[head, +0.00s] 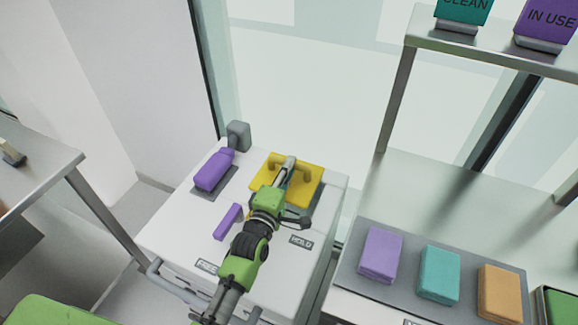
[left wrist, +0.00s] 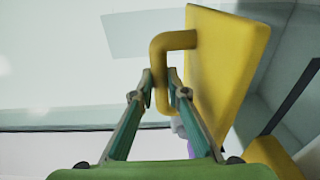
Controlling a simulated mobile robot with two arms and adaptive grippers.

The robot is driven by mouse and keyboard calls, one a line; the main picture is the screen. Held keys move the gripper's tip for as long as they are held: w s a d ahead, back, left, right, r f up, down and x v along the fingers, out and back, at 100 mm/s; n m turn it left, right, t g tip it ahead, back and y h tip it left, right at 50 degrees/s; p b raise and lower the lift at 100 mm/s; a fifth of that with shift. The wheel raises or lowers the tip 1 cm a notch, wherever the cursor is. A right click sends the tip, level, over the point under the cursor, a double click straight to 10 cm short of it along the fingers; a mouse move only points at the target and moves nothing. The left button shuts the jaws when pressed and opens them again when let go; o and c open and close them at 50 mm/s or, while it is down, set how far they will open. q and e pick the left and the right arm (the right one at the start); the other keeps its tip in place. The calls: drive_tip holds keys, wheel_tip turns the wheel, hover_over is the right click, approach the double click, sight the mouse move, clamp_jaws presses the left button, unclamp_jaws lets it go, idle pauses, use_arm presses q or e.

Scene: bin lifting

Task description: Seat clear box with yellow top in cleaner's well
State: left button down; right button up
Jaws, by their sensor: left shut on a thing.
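The yellow top (head: 313,188) of the box shows over the far right of the white cleaner (head: 170,228), with raised yellow handles on it. A dark patch shows along its right edge. The clear walls below the top are hidden, so I cannot tell whether the box sits down in the well. My left gripper (head: 287,168) reaches over the top from the front. In the left wrist view, my left gripper (left wrist: 162,92) is shut on a bent yellow handle (left wrist: 172,41) that stands out from the yellow top (left wrist: 228,65). My right gripper is not in view.
A purple bottle (head: 213,171) lies on the cleaner's left, beside a grey block (head: 238,135). A purple bar (head: 227,221) is nearer. Purple (head: 380,254), teal (head: 439,273) and orange (head: 499,292) blocks rest on a grey mat at right. A metal shelf (head: 480,50) stands behind them.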

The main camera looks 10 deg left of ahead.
use_arm(q)
drive_tip(key=shift+s, duration=0.15)
idle(0.6)
drive_tip(key=shift+f, duration=0.35)
idle(0.8)
drive_tip(key=c, duration=1.9)
unclamp_jaws()
